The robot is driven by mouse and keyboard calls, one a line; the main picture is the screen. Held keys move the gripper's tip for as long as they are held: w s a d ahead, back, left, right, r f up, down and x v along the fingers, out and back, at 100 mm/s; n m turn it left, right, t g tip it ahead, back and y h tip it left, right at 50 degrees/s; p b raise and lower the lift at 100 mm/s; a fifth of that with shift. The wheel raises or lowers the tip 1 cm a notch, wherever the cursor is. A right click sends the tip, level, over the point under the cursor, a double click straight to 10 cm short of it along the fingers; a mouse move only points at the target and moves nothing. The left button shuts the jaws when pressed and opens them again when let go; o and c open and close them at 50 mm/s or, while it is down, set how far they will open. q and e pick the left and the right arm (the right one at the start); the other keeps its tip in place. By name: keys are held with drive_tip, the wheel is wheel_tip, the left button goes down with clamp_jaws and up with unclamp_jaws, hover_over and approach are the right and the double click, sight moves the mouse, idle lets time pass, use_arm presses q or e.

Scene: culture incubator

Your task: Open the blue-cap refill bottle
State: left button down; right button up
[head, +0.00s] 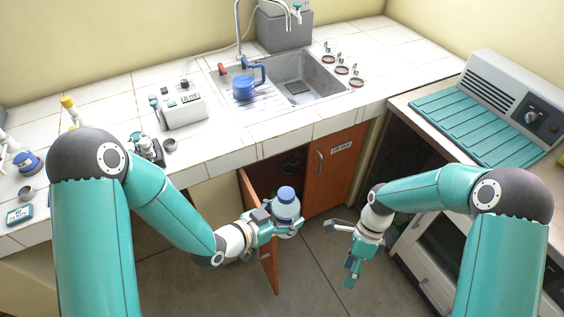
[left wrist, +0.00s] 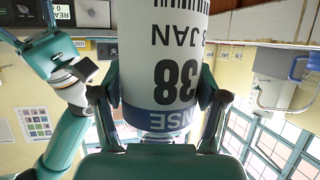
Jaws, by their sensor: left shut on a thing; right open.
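The refill bottle (head: 287,209) is white and clear with a blue cap (head: 286,193) on top. It stands about upright in the air in front of the counter. My left gripper (head: 289,228) is shut on the bottle's body. In the left wrist view the bottle (left wrist: 160,60) fills the middle, its label upside down, with the left gripper's fingers (left wrist: 158,110) on both sides; the cap is out of sight there. My right gripper (head: 343,248) is open and empty, to the right of the bottle and apart from it.
An orange cabinet door (head: 262,235) stands open beside my left gripper. A blue jug (head: 244,87) stands by the sink (head: 310,72). A white device (head: 183,107) sits on the counter. An appliance with a teal ribbed top (head: 480,120) is at right. Floor between the arms is clear.

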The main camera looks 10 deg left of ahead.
drive_tip(key=w+a+r+m+h, duration=0.1)
drive_tip(key=w+a+r+m, duration=0.1)
drive_tip(key=w+r, duration=0.45)
wheel_tip(320, 180, up, 21)
drive_tip(key=n+t+h, duration=0.1)
drive_tip(key=t, duration=0.4)
hover_over(282, 188)
drive_tip(key=shift+s+d+r, duration=0.1)
drive_tip(key=shift+d+r, duration=0.05)
drive_tip(key=shift+d, duration=0.05)
drive_tip(key=shift+s+a, duration=0.15)
drive_tip(key=shift+a, duration=0.1)
drive_tip(key=shift+f, duration=3.95)
drive_tip(key=shift+w, duration=0.2)
clamp_jaws()
